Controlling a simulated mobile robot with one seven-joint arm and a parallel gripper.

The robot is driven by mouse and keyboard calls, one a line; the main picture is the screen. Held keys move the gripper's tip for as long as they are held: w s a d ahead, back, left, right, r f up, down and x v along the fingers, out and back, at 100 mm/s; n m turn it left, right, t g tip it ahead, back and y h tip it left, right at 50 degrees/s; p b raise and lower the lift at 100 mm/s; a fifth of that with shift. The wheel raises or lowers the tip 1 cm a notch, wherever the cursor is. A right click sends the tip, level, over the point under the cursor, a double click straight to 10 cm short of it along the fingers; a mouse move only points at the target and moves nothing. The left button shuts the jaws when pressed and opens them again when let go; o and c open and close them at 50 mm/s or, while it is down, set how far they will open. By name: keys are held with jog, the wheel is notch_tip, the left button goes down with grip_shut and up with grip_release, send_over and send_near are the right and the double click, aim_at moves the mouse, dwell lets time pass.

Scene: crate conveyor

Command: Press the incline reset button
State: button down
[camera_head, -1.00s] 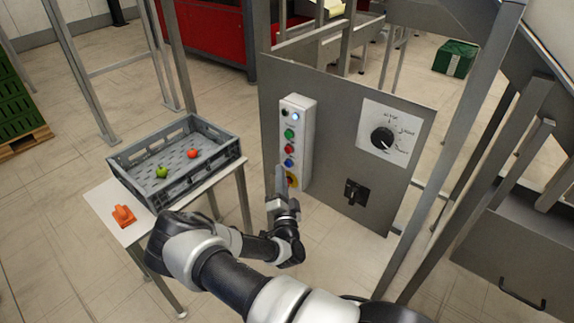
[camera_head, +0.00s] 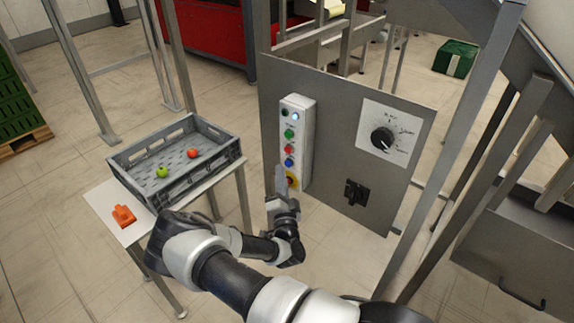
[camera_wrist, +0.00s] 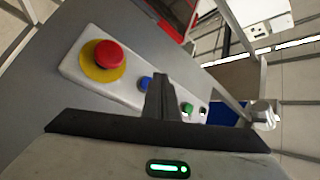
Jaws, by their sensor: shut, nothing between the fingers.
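A pale control box (camera_head: 306,135) is fixed on a grey panel. It carries a black button (camera_head: 285,112), a lit white button (camera_head: 295,116), a green button (camera_head: 289,133), a red button (camera_head: 288,149), a blue button (camera_head: 288,162) and a red mushroom button on a yellow base, clear in the wrist view (camera_wrist: 105,55). Labels are too small to read, so I cannot tell which is the incline reset. My gripper (camera_head: 281,169) is shut and empty, in front of the box's lower part. In the wrist view its fingers (camera_wrist: 161,80) hide the small red button; contact is not clear.
The grey panel (camera_head: 340,120) also holds a rotary dial (camera_head: 382,139) and a black switch (camera_head: 356,192). At left, a grey crate (camera_head: 140,183) with two fruits and an orange object (camera_head: 123,216) sit on a small table. Metal posts stand at right.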

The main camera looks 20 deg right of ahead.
jog(key=shift+w+d, duration=0.1)
jog(key=shift+d, duration=0.05)
jog(key=shift+w+d, duration=0.15)
jog(key=shift+d, duration=0.05)
dwell(0.3)
jog(key=shift+w+d, duration=0.25)
jog(key=shift+d, duration=0.1)
dwell(0.9)
jog(key=shift+s+a, duration=0.5)
jog(key=shift+a, duration=0.15)
jog(key=shift+s+a+p, duration=0.4)
jog(key=shift+s+a, duration=0.35)
jog(key=shift+a, duration=0.3)
jog(key=shift+s+a+p, duration=0.35)
jog(key=shift+s+a, duration=0.4)
jog(key=shift+a, duration=0.25)
